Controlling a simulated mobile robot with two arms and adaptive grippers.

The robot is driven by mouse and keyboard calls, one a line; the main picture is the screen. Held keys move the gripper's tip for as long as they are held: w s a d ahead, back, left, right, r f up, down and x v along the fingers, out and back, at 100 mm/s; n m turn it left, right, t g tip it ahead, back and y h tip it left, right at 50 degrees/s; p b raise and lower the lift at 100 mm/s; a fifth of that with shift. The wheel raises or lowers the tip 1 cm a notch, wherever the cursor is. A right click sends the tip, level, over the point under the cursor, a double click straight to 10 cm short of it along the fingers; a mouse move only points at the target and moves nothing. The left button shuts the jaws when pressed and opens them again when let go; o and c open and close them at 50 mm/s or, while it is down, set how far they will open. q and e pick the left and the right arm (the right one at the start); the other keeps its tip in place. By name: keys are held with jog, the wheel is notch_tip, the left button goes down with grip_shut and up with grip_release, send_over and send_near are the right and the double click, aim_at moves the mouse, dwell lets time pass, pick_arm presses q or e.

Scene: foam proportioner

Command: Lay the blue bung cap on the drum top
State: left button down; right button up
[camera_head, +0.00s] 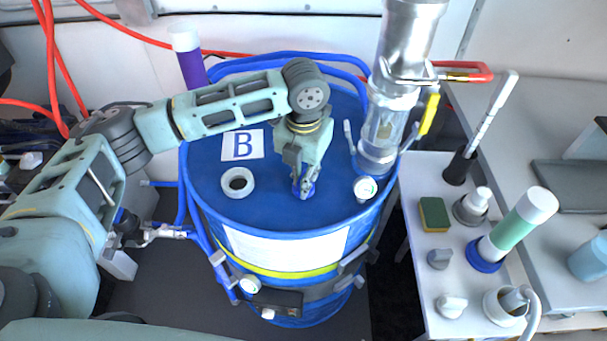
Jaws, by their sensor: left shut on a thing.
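The blue drum (215,195) stands upright in the middle of the head view, with a "B" label (242,145) on its top. My left gripper (303,188) points down over the front part of the drum top. It is shut on the blue bung cap (305,190), which is mostly hidden by the fingers. I cannot tell whether the cap touches the drum top. A white ring with a dark hole (237,182) lies on the drum top to the left of the gripper. My right gripper is not in view.
A clear and metal proportioner tube (382,130) rises from the drum's right side. A gauge (365,188) sits at the right rim. A white side table (420,265) at the right holds a sponge (434,214), knobs and a green-white cylinder (520,222). Blue hoses run behind the drum.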

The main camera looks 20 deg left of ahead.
pick_arm(q)
jog(key=c, duration=1.8)
grip_release()
jog(key=shift+f, duration=0.1)
jog(key=shift+o, duration=0.2)
notch_tip(320, 180, up, 12)
jog(key=b, duration=0.2)
